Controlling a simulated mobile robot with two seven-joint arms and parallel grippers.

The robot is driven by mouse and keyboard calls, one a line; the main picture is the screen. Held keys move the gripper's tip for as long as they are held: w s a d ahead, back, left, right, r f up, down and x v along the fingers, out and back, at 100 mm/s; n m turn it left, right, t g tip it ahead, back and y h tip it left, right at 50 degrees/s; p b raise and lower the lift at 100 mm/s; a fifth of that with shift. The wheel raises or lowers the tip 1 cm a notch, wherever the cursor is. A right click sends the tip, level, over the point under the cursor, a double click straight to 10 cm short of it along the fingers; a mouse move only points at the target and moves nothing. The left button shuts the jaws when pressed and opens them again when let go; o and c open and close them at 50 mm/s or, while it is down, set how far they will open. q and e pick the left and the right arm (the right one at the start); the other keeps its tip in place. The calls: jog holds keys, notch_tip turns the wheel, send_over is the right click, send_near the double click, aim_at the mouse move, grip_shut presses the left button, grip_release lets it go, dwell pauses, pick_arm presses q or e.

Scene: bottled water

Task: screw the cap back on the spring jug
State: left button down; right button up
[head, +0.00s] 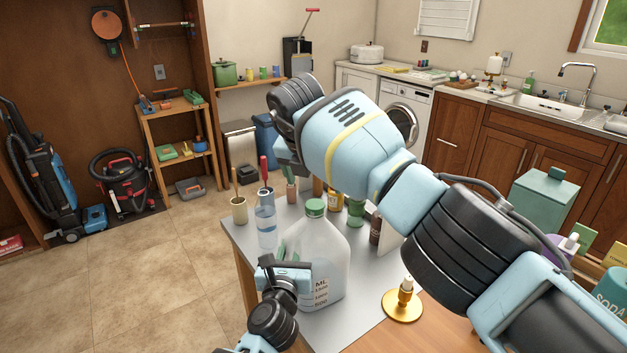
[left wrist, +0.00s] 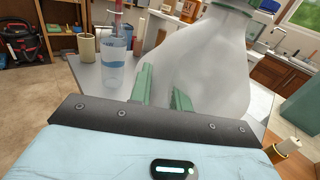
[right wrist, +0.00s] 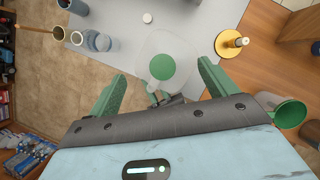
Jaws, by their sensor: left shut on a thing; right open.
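The spring jug (head: 322,250) is a large translucent jug with ML markings, upright on the grey table. Its green cap (head: 315,207) sits at the top of the neck; whether it is threaded tight I cannot tell. From above, in the right wrist view, the cap (right wrist: 161,67) is a green disc. My left gripper (left wrist: 165,90) is shut at the jug's left side, apparently on its handle; the contact is partly hidden. My right gripper (right wrist: 160,85) is open and empty above the jug, its fingers apart on either side of the cap. In the head view its fingertips are hidden.
A clear water bottle (head: 266,222) and a beige cup (head: 239,208) stand left of the jug. A gold candle holder (head: 402,304) stands to its right. Several small bottles stand behind the jug, partly covered by my right arm.

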jog(key=v, duration=1.1)
jog(key=shift+r, duration=0.15)
pick_arm(q)
jog(key=c, duration=1.2)
grip_release()
jog(key=shift+c, duration=0.2)
jog(key=shift+s, duration=0.1)
pick_arm(e)
jog(key=shift+r, duration=0.1)
pick_arm(q)
jog(key=shift+s, duration=0.25)
jog(key=s, duration=0.3)
jog(key=s+p, duration=0.1)
jog(key=s, duration=0.1)
jog(key=shift+s+a, duration=0.3)
jog(key=shift+s, duration=0.75)
pick_arm(e)
jog(key=shift+w+d+v, duration=0.1)
jog(key=shift+d+v, duration=0.05)
jog(key=shift+v, duration=0.8)
jog(key=shift+w+d+v, duration=0.1)
jog(key=shift+v, duration=0.9)
